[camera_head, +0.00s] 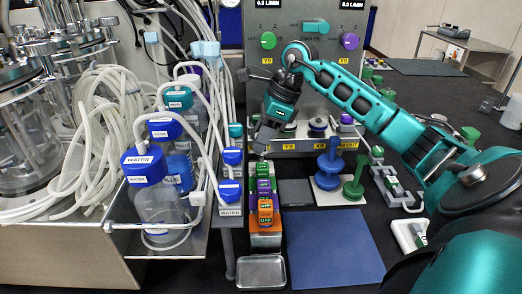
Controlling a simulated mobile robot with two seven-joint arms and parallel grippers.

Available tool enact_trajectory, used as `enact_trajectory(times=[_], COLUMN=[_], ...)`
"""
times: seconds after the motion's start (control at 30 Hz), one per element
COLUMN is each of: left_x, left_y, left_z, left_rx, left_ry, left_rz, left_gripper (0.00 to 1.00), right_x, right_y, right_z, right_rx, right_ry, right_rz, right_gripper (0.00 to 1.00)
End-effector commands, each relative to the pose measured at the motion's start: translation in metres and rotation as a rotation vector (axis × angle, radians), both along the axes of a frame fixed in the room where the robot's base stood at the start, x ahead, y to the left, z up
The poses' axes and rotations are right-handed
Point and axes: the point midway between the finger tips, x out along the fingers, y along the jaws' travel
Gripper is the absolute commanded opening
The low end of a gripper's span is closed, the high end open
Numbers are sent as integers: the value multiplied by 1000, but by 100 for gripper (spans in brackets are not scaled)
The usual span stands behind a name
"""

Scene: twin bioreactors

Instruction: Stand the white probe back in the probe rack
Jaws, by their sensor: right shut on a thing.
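My right gripper (262,142) hangs from the teal arm that comes in from the right. Its fingers point down in front of the grey control panel, above the far end of a row of green, purple and orange blocks. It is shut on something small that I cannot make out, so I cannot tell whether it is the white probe. A light grey rack-like holder (393,184) stands right of the blue mat, with a white cable beside it; I cannot tell for certain that it is the probe rack. My left gripper is out of view.
Bottles labelled WATER (156,200) and looped hoses crowd the left shelf. A blue mat (330,250) is bare at front centre. A metal tray (262,271) lies beside it. Blue and green spool-like stands (329,165) stand behind the mat.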

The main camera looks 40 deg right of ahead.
Motion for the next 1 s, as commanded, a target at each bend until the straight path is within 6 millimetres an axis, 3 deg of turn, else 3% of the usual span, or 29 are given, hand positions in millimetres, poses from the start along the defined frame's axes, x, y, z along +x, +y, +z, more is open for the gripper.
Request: enact_trajectory(times=[0.3,0.73,0.77,0.87,1.0], left_x=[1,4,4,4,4], left_y=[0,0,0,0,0], left_z=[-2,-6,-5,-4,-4], left_rx=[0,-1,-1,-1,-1], left_ry=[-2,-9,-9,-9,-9], left_rz=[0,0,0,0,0], left_gripper=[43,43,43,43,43], right_x=[0,0,0,0,0], right_y=[0,0,0,0,0], right_z=[-37,-43,-43,-42,-42], right_rx=[2,0,0,0,0], right_ry=[1,0,0,0,0], right_rz=[0,-1,-1,-1,-1], right_gripper=[0,0,36,44,44])
